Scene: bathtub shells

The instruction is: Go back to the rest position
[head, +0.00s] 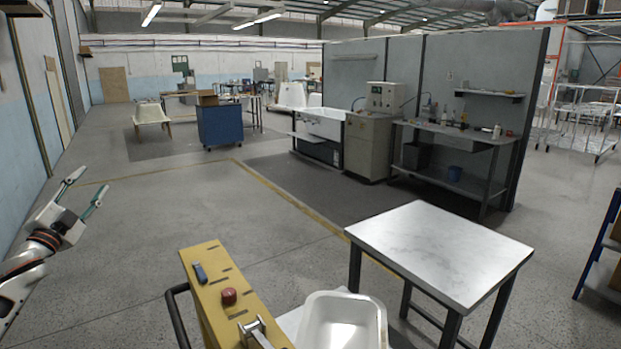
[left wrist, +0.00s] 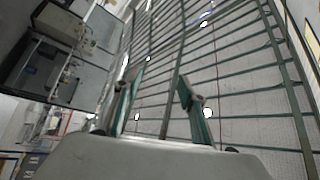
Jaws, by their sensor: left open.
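My left gripper (head: 84,188) is raised at the left of the head view, with its two fingers spread apart and nothing between them. It is over open floor, clear of the furniture. In the left wrist view the two green-edged fingers of the left gripper (left wrist: 157,100) stand apart and empty, with the ceiling beams behind them. My right gripper shows in neither view.
A yellow panel (head: 222,283) with a red button, a white basin (head: 342,325) and a white-topped table (head: 438,248) stand close in front. A blue cabinet (head: 221,125) and a workbench (head: 455,134) are further back. The floor at left is free.

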